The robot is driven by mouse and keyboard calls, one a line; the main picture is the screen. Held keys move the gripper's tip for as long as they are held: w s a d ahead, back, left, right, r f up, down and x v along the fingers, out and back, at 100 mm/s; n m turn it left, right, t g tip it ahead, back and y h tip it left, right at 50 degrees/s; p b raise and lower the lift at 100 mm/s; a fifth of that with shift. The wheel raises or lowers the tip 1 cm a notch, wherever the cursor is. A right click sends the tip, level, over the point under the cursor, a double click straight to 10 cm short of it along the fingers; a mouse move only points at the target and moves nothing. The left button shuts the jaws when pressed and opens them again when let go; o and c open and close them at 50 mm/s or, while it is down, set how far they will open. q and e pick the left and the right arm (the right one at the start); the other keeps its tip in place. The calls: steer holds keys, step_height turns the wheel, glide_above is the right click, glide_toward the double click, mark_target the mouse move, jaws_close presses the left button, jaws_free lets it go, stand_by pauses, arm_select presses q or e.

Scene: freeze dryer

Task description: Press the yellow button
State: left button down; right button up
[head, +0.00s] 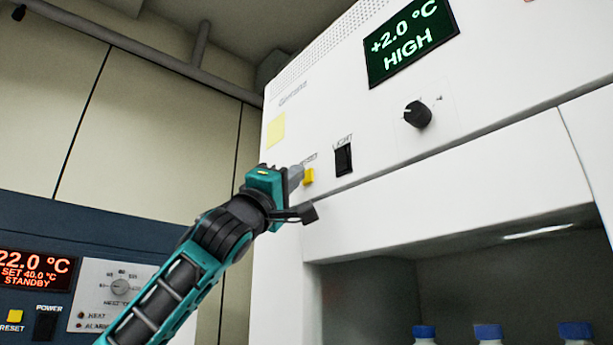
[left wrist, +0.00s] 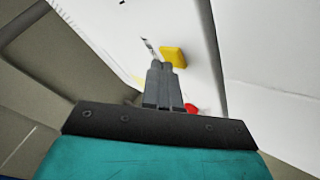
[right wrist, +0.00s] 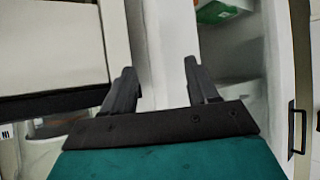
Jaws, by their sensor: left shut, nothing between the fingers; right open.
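The yellow button (head: 308,177) is a small raised square on the white machine's front panel (head: 350,100), under a label ending in "SET". My left gripper (head: 298,174) is shut and empty, with its tips just left of the button in the head view. In the left wrist view the yellow button (left wrist: 174,57) shows just beyond and right of the shut fingertips (left wrist: 161,66). I cannot tell whether they touch it. My right gripper (right wrist: 160,75) is open and empty in the right wrist view, away from the button.
A black LIGHT switch (head: 343,160) sits right of the button, with a black knob (head: 418,114) and a display reading +2.0 °C HIGH (head: 410,38) beyond. A second yellow button (head: 15,316) is on the blue unit at lower left. Blue-capped bottles (head: 488,332) stand below.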

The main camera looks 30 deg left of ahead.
arm_select(q)
steer(key=shift+w+d, duration=0.1)
steer(key=shift+w, duration=0.1)
steer(key=shift+s, duration=0.15)
stand_by(0.4)
steer(key=shift+s+a, duration=0.3)
steer(key=shift+s, duration=0.3)
steer(key=s, duration=0.1)
steer(key=s+a+b, duration=0.1)
steer(key=s, duration=0.1)
steer(key=s+a, duration=0.1)
steer(key=shift+s, duration=0.3)
steer(key=shift+f, duration=0.1)
stand_by(0.8)
